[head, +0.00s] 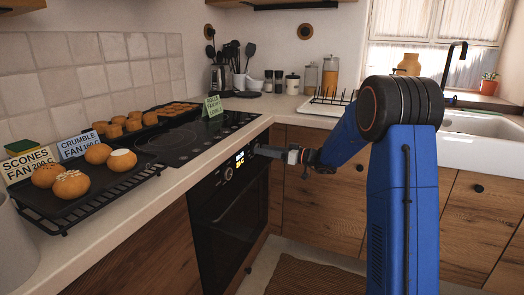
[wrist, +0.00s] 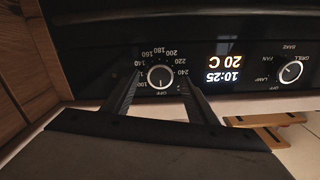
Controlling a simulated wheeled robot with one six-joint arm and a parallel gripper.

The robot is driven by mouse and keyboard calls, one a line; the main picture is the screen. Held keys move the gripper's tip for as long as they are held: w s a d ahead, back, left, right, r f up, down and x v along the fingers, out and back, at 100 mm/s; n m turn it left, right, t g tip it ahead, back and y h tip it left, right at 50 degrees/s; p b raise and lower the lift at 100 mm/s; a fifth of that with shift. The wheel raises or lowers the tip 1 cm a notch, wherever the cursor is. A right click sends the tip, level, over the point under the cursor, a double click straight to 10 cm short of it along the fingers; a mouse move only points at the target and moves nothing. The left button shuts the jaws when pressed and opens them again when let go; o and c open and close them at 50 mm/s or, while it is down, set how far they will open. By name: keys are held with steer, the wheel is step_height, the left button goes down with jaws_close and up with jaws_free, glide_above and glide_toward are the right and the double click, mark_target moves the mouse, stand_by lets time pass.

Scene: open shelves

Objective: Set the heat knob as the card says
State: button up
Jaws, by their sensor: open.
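The heat knob (wrist: 160,76) is on the black oven panel, ringed by temperature numbers that appear upside down in the wrist view. Its white mark points down in the picture, at OFF. My gripper (wrist: 160,84) is open, with one finger on each side of the knob; I cannot tell whether they touch it. In the head view my gripper (head: 262,151) is at the panel and hides the heat knob. One card (head: 29,166) reads SCONES FAN 200 C. Another card (head: 80,145) reads CRUMBLE FAN 180 C. A green card (head: 213,106) by the hob is too small to read.
The mode knob (wrist: 290,72) has BAKE, GRILL, FAN, LAMP and OFF around it. The display (wrist: 223,68) between the knobs shows 10:25 and 20 C. The oven door (head: 232,215) is closed. A tray (head: 62,222) of baked rounds stands on the counter.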

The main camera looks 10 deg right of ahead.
steer(key=shift+x, duration=0.8)
steer(key=c, duration=1.1)
